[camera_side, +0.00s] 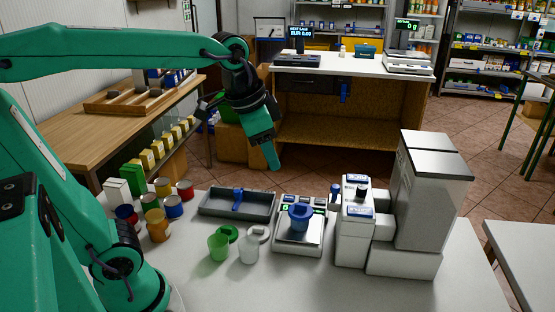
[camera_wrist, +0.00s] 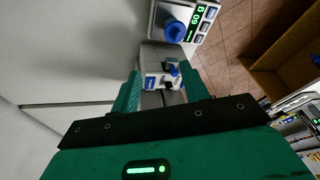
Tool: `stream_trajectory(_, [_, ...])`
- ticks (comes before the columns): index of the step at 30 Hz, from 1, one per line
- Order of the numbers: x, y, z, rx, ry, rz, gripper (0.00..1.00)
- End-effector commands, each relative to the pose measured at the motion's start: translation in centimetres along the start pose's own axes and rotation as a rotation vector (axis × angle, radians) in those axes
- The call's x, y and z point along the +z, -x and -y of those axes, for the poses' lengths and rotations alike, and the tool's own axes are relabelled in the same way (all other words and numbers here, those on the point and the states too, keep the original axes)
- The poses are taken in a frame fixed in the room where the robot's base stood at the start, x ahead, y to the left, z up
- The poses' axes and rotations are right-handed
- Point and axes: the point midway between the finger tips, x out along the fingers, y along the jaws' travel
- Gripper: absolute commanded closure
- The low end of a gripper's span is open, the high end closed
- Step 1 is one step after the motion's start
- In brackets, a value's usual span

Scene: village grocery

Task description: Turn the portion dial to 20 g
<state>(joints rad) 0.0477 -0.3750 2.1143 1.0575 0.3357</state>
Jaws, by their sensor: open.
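The white dispenser (camera_side: 354,235) stands on the grey-white counter, right of the scale. A small dark knob (camera_side: 361,193), which looks like the portion dial, sits on its top between blue labels; its setting is too small to read. A blue lever-like part (camera_side: 335,190) shows at the dispenser's left side. My gripper (camera_side: 273,163) is in the air, above and left of the dispenser, pointing down and touching nothing. In the wrist view, the dispenser top (camera_wrist: 153,82) appears between the two green fingers, which are apart and empty. A blue cup (camera_side: 300,214) stands on the scale (camera_side: 312,245).
A tall grey-and-white hopper unit (camera_side: 432,190) adjoins the dispenser on the right. A dark tray (camera_side: 214,203) with a blue item, green and white cups (camera_side: 218,247), and several coloured cans (camera_side: 158,224) stand to the left. The counter's front right is clear.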

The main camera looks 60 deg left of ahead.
Motion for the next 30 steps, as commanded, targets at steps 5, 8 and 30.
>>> stream_trajectory(5, [-3.7, -0.6, 0.6, 0.027, -0.137, 0.049, 0.55])
stream_trajectory(8, [-5.6, -1.0, 0.9, 0.043, -0.213, 0.074, 0.55])
stream_trajectory(30, [-17.8, -9.1, 1.0, 0.205, -0.765, 0.226, 0.55])
